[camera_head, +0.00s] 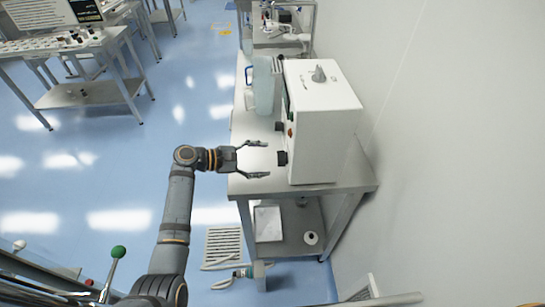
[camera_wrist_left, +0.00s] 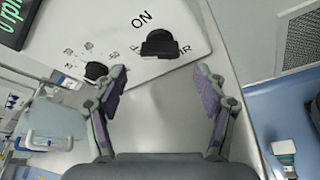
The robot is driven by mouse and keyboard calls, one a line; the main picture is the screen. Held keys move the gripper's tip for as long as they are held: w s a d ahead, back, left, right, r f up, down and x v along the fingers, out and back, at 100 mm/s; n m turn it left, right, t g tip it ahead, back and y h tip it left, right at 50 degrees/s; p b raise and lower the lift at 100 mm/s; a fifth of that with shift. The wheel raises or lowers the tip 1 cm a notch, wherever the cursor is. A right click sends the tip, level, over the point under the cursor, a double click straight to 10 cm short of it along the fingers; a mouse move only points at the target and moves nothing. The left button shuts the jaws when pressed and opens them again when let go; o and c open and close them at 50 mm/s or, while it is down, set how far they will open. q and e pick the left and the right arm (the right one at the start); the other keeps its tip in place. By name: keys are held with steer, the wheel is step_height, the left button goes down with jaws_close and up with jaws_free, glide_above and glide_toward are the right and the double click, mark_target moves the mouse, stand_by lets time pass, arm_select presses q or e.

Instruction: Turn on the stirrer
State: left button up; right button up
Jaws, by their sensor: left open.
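The stirrer is a white box (camera_head: 325,120) on a metal table, its control face turned toward my left arm. A black knob (camera_head: 282,158) sticks out low on that face. In the left wrist view the black knob (camera_wrist_left: 160,44) sits beside the printed word ON, on the white panel. A second, smaller black knob (camera_wrist_left: 96,70) with a scale is to its left. My left gripper (camera_head: 265,160) is open and empty, facing the lower knob with a gap. In the wrist view its two fingers (camera_wrist_left: 162,72) stand either side of that knob, short of it. My right gripper is not visible.
The metal table (camera_head: 258,186) has a lower shelf with a white tray (camera_head: 268,223). A translucent container (camera_head: 263,85) stands behind the stirrer's face. A green display (camera_wrist_left: 14,22) shows at the panel's upper left. A wall is at the right; open blue floor lies left.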

mark_target(281, 158)
arm_select(q)
steer(key=x, duration=0.4)
steer(key=shift+w, duration=0.1)
steer(key=shift+d, duration=0.1)
steer(key=shift+f, duration=0.1)
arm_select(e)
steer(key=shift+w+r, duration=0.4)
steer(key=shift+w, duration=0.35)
arm_select(q)
steer(key=shift+c, duration=0.2)
steer(key=c, duration=1.1)
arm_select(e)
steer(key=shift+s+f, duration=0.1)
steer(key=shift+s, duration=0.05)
